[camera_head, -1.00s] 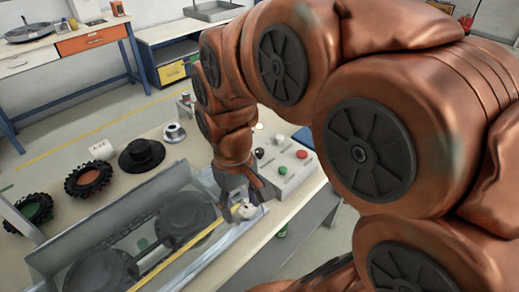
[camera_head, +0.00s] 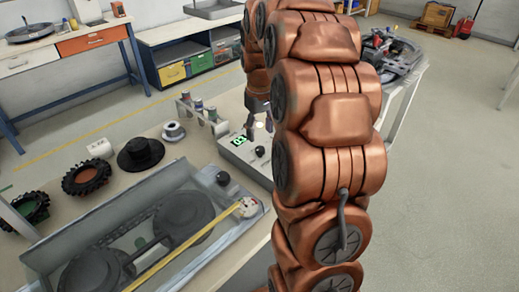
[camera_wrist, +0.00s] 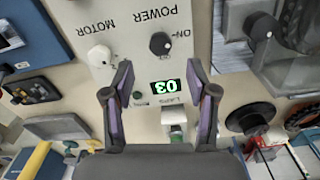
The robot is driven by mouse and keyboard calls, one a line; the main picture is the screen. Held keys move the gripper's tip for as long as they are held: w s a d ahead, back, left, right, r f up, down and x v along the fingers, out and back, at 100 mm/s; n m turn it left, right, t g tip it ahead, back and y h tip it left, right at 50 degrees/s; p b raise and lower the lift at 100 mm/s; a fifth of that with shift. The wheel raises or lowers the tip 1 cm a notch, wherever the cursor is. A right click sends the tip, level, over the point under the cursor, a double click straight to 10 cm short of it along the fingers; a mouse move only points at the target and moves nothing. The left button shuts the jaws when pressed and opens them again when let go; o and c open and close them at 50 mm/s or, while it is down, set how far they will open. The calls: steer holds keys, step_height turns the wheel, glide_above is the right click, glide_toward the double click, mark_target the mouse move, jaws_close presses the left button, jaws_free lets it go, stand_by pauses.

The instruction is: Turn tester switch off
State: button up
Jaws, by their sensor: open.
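The tester is a pale control box. In the wrist view its panel (camera_wrist: 120,15) is upside down, with a black POWER knob (camera_wrist: 160,43), an "ON" mark beside it, a white MOTOR knob (camera_wrist: 99,55) and a lit green display (camera_wrist: 166,87) reading 03. The knob's exact setting is hard to read. In the head view the display (camera_head: 238,140) and a black knob (camera_head: 260,151) show; my arm hides the box's right part. My gripper (camera_wrist: 158,68) is open and empty above the panel, the POWER knob ahead between its fingertips.
A grey track tray (camera_head: 65,238) with a yellow strip lies in front of the box; a black knob (camera_head: 222,178) stands on its edge. A black hat-shaped part (camera_head: 140,155), tires (camera_head: 87,177) and a small silver part (camera_head: 173,131) sit at left on the table.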

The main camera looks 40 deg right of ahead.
mark_target(260, 148)
steer(key=shift+f+p, duration=0.75)
steer(key=shift+f, duration=3.05)
steer(key=shift+c, duration=0.2)
jaws_close()
steer(key=shift+m+b, duration=0.3)
steer(key=shift+b, duration=0.05)
steer(key=m+b, duration=0.2)
steer(key=shift+d+f+m, duration=0.1)
steer(key=shift+m, duration=0.3)
steer(key=m+b, duration=0.3)
steer(key=m, duration=0.7)
steer(key=shift+r, duration=0.2)
steer(key=shift+m, duration=2.2)
